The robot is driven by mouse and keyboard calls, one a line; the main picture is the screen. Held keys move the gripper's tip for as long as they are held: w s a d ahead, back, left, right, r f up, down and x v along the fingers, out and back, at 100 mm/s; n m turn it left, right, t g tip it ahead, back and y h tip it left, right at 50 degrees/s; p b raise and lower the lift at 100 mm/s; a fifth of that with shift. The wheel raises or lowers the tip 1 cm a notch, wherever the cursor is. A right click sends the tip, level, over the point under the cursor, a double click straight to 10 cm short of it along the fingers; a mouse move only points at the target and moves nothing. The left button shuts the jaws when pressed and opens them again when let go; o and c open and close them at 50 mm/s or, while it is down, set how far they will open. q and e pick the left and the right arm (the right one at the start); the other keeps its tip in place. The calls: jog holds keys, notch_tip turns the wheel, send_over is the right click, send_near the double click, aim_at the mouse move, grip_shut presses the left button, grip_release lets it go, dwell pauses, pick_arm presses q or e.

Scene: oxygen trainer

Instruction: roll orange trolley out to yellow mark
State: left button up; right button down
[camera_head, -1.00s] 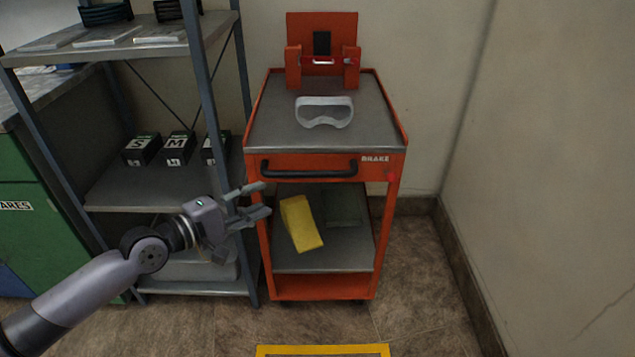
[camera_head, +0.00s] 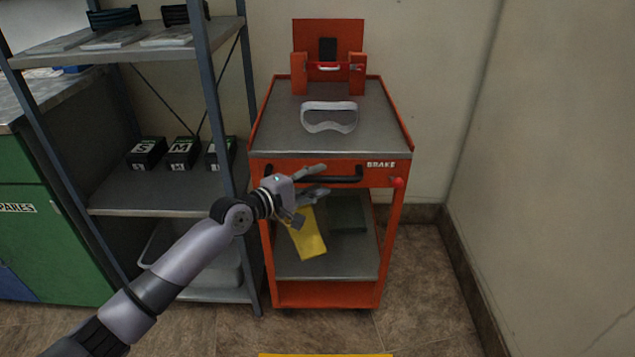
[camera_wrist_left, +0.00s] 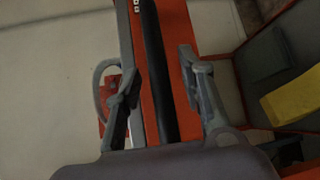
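The orange trolley (camera_head: 326,295) stands against the back wall, to the right of the shelf rack. Its black handle (camera_head: 345,179) runs across the front below the top; the left wrist view also shows the handle (camera_wrist_left: 152,70). My left gripper (camera_head: 322,180) is at the handle, its fingers open. In the left wrist view my left gripper (camera_wrist_left: 160,85) has one finger on each side of the bar, with gaps visible. A red knob (camera_head: 398,183) is at the right beside the word BRAKE. The yellow mark (camera_head: 325,355) shows only as a strip at the bottom edge. My right gripper is not visible.
Clear goggles (camera_head: 329,117) lie on the trolley top. A yellow item (camera_head: 308,240) lies on its lower shelf. The metal rack (camera_head: 150,197) with boxes stands close on the left; a wall is on the right. The floor (camera_head: 430,290) right of the trolley is clear.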

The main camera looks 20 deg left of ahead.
pick_arm(q)
jog(key=shift+w+d, duration=0.2)
jog(key=shift+w, duration=0.15)
grip_shut()
dwell(0.3)
dwell(0.4)
